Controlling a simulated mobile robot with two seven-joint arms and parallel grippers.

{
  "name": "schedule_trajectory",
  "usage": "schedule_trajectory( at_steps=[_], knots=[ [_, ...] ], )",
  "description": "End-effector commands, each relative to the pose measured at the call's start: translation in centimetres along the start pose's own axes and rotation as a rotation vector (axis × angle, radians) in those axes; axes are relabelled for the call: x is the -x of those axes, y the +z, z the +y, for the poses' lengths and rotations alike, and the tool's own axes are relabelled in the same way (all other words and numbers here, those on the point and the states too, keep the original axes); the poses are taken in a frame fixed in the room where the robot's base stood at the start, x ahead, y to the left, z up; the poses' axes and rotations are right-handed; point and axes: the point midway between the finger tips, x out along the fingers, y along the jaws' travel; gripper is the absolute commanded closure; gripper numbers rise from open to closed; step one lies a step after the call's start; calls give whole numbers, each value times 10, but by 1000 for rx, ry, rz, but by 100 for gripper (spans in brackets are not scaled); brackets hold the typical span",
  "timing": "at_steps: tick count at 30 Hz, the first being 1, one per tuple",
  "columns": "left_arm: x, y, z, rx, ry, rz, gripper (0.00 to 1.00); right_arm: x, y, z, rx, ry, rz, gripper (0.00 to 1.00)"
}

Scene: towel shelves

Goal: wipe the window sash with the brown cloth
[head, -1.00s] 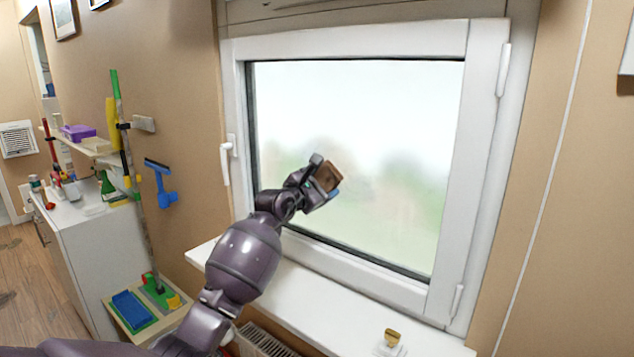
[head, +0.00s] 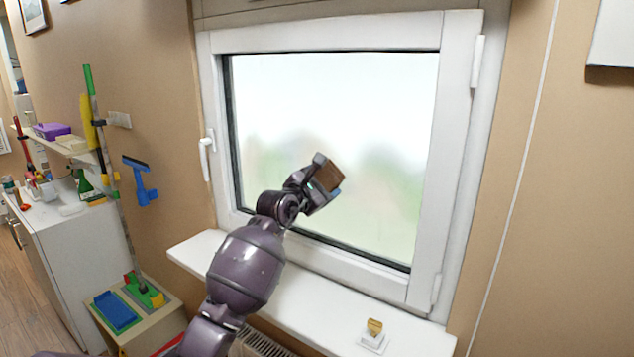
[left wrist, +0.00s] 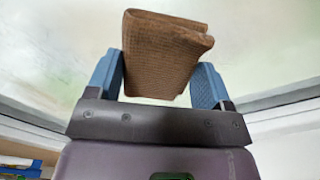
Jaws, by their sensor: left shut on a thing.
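The brown cloth (head: 329,176) is folded and held in my left gripper (head: 324,184), in front of the lower middle of the window glass. In the left wrist view the cloth (left wrist: 163,55) sits between the two blue fingers of my left gripper (left wrist: 160,84). The gripper is shut on it. The white window sash (head: 455,130) frames the frosted pane and is closed. I cannot tell whether the cloth touches the glass. My right gripper is not in view.
A white sill (head: 300,305) runs below the window, with a small yellow-topped item (head: 374,332) at its right. A window handle (head: 207,155) sticks out at the left. A blue squeegee (head: 141,182) hangs on the wall. A white cabinet (head: 75,250) stands at the far left.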

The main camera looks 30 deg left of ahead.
Motion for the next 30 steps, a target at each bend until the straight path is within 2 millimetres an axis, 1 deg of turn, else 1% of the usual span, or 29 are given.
schedule_trajectory(
  at_steps=[5,17,25,30],
  knots=[
    [0,3,-4,-1,1,0,45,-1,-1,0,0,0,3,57],
    [-3,20,-25,1,0,0,45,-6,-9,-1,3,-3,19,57],
    [-3,24,-29,-1,0,0,45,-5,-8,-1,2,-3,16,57],
    [-2,31,-38,1,-1,-1,45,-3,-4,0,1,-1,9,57]
  ],
)
